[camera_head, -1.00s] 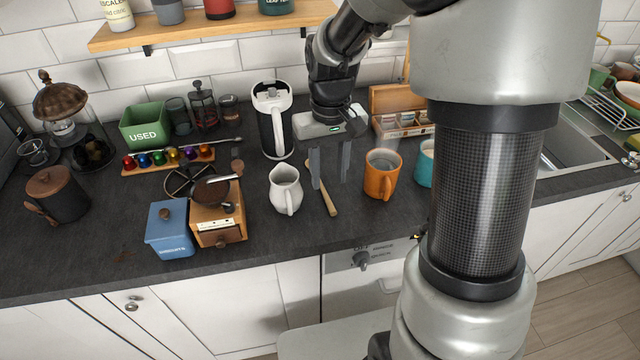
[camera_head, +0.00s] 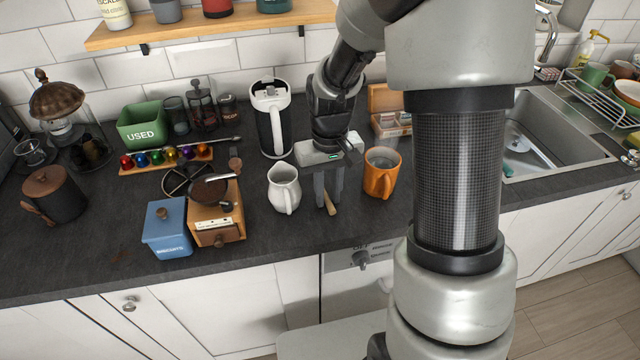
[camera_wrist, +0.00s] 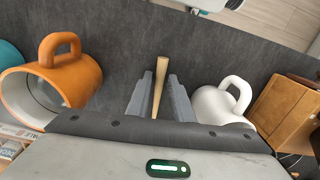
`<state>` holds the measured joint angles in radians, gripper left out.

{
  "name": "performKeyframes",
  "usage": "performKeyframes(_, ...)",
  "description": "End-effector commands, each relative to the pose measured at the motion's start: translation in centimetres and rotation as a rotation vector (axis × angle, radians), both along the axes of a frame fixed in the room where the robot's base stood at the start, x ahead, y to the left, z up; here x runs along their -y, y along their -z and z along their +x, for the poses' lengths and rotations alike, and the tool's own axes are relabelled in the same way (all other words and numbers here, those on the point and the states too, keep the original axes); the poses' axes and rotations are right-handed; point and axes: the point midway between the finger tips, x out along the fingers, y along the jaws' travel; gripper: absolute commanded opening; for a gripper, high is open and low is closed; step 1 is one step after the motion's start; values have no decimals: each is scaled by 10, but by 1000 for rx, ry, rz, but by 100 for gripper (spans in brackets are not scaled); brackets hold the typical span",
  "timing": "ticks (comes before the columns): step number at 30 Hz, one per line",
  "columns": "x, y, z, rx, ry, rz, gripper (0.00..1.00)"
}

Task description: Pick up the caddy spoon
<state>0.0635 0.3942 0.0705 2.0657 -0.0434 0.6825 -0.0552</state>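A slim light-wood handle (camera_head: 330,204), which I take to be the caddy spoon, lies on the dark worktop. Its far end is hidden behind my gripper. It also shows in the wrist view (camera_wrist: 161,80), running lengthwise between the two grey fingers. My gripper (camera_head: 328,203) points down over it, with one finger on each side. The fingers stand apart and a narrow gap shows beside the handle, so my gripper looks open. Whether either finger touches the handle cannot be told.
A white jug (camera_head: 284,190) stands close left of my gripper, and an orange mug (camera_head: 381,174) close right. A white-and-black kettle (camera_head: 271,125) and a wooden box (camera_head: 386,100) stand behind. A wooden grinder (camera_head: 218,215) is further left. The worktop in front is clear.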

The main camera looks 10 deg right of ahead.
Motion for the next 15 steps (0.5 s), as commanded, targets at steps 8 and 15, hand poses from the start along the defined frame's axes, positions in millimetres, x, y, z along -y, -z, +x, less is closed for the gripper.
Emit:
performKeyframes(8,0,0,0,0,0,0,0)
performKeyframes(15,0,-3,0,1,0,0,0)
